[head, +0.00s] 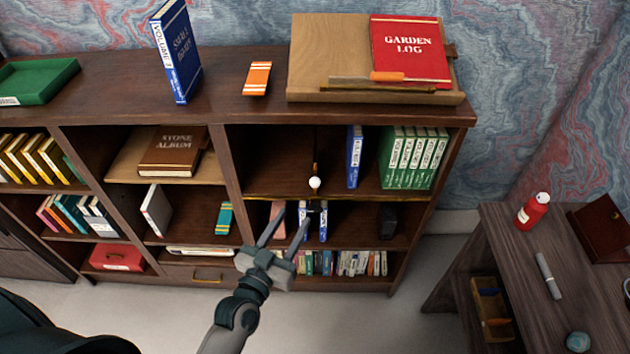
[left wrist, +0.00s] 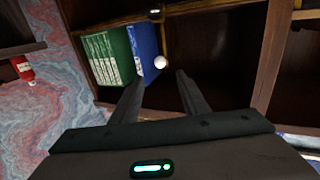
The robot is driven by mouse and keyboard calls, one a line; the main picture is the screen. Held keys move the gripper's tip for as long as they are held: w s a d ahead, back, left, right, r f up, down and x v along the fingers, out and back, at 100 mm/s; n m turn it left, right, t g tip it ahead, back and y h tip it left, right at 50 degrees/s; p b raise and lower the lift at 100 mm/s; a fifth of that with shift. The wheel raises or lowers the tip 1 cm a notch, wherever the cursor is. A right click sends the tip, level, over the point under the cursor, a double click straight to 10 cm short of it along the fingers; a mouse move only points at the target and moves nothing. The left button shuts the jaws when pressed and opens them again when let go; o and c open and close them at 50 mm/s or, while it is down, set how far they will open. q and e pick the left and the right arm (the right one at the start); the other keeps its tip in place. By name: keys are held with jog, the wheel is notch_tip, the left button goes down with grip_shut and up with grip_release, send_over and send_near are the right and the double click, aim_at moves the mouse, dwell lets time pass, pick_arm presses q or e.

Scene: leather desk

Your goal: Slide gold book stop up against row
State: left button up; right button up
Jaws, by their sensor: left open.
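The gold book stop (head: 316,169) is a thin upright with a white ball knob, at the front of the upper right shelf bay. In the left wrist view the white knob (left wrist: 160,62) shows just beyond my fingertips. A blue book (head: 354,157) stands to the right of the stop in the head view, with a gap between them. A row of green books (head: 413,158) stands farther right, apart from the blue book. My left gripper (head: 295,220) is open and empty, in front of and below the knob; its fingers (left wrist: 160,77) also show in the wrist view. My right gripper is not visible.
A gold rail (head: 285,197) runs along that shelf's front edge. A blue volume (head: 176,55), an orange-striped item (head: 257,78) and a wooden board (head: 330,50) with a red book (head: 410,50) sit on top. A side desk (head: 500,240) stands at right.

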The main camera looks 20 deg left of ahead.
pick_arm(q)
jog(key=p, duration=0.1)
send_near(315, 183)
jog(key=w, duration=0.4)
jog(key=w+p, duration=0.1)
jog(key=w, duration=0.2)
jog(key=w+f, duration=0.1)
jog(key=w, duration=0.3)
jog(key=shift+d, duration=0.3)
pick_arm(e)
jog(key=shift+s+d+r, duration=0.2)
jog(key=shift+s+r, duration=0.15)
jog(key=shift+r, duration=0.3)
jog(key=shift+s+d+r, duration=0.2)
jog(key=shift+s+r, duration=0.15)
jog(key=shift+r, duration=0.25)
pick_arm(q)
grip_shut()
